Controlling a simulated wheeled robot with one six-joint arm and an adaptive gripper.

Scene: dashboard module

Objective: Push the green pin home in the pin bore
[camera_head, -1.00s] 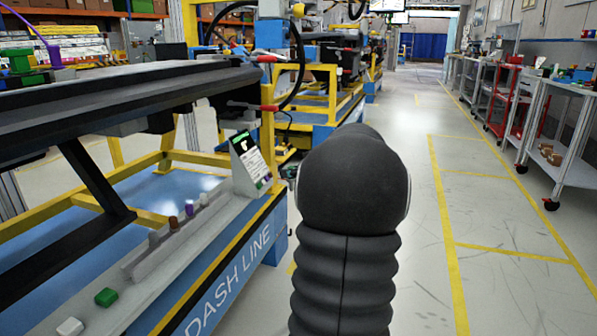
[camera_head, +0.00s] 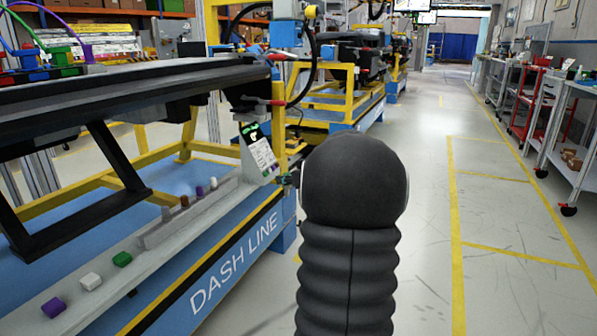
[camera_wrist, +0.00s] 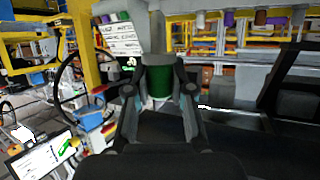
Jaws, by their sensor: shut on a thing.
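In the wrist view my gripper (camera_wrist: 160,88) is shut on a green pin (camera_wrist: 160,82), a short green cylinder between its two dark fingers. The pin's far end is hidden behind a pale grey shape. I cannot make out the pin bore in either view.
The aisle to the right is clear.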

